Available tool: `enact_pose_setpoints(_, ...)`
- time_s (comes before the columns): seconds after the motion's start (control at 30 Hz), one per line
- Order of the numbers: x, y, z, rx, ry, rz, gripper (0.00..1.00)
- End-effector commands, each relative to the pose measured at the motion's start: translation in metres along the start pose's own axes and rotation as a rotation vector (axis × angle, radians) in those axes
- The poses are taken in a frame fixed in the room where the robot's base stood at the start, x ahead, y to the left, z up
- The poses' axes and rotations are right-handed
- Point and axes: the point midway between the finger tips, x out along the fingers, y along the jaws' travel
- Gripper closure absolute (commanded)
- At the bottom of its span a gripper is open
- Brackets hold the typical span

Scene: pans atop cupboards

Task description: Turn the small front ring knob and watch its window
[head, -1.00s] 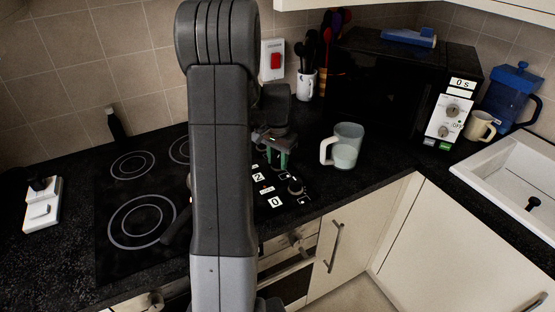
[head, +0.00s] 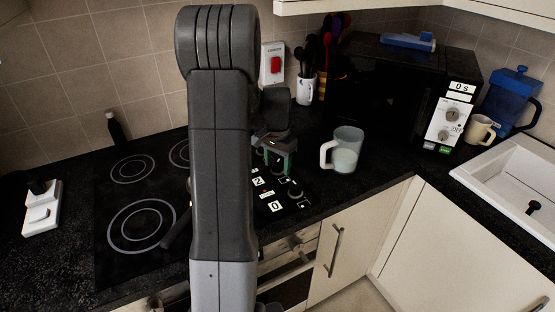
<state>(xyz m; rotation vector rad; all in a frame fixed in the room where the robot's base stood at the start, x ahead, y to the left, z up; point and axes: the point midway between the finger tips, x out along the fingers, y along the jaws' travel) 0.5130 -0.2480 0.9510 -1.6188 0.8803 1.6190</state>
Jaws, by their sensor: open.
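The hob's control panel (head: 263,216) lies on the dark worktop, partly behind my arm. It has black round knobs at its right end, one of them near the front (head: 296,191). White windows show beside them; the front window (head: 275,206) reads 0, and another window (head: 258,181) seems to read 2. Which knob is the small front ring one is too small to tell. My gripper (head: 276,168) is open, its green-tipped fingers pointing down over the rear part of the panel, behind the front knob. Whether the fingers touch a knob cannot be told.
The hob's rings (head: 140,224) lie left of my arm. A microwave (head: 452,116), a beige mug (head: 480,129) and a blue jug (head: 511,97) are at the right, near the white sink (head: 520,180).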

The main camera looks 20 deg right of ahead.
Motion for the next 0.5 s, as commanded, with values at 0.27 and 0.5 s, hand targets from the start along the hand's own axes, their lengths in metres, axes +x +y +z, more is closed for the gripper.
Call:
enact_pose_setpoints(0.27, -0.035, -0.001, -0.001, 0.0, 0.005, -0.004, 0.45)
enact_pose_setpoints(0.5, -0.09, -0.001, -0.001, 0.0, 0.004, -0.003, 0.45)
